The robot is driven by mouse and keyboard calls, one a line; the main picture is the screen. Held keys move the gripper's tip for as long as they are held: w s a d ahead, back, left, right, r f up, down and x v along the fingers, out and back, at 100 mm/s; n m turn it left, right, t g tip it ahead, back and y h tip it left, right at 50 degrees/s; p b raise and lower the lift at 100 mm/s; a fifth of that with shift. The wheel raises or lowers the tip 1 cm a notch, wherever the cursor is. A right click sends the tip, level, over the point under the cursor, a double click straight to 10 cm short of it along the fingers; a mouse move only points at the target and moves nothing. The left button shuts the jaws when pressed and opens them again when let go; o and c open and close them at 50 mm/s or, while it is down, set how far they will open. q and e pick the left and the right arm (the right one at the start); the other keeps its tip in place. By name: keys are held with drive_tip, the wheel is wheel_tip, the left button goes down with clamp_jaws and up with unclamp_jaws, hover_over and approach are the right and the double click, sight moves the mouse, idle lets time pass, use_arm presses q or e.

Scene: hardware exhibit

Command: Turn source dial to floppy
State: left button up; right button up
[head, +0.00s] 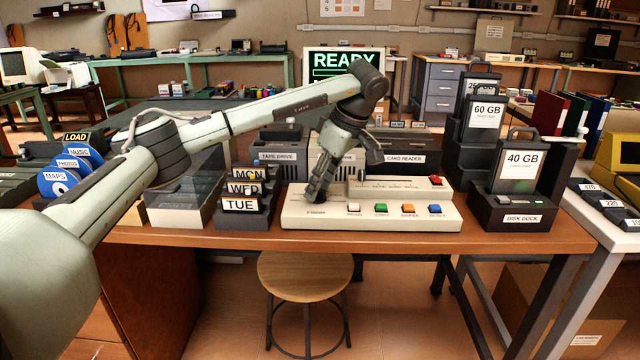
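A cream control panel (375,216) lies near the front edge of the wooden desk. It has a row of white, green, orange and blue buttons, and a red button (436,181) on its raised rear part. My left gripper (317,194) points down at the panel's left end, its dark fingers close together. The source dial is not visible; the fingers cover that end of the panel, and a small label sits just below them. I cannot tell whether the fingers grip anything. My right gripper is not in view.
Left of the panel stands a rack of day cards (243,204). To the right is a disk dock (514,215) holding a 40 GB cartridge (520,169). Behind are a READY monitor (345,60), a tape drive and a card reader (405,160). A stool (305,275) stands in front.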

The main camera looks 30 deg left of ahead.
use_arm(q)
drive_tip(key=shift+r, duration=0.15)
drive_tip(key=v, duration=1.1)
drive_tip(key=shift+d+r, duration=0.25)
drive_tip(key=shift+r, duration=0.1)
drive_tip(key=shift+f, duration=0.1)
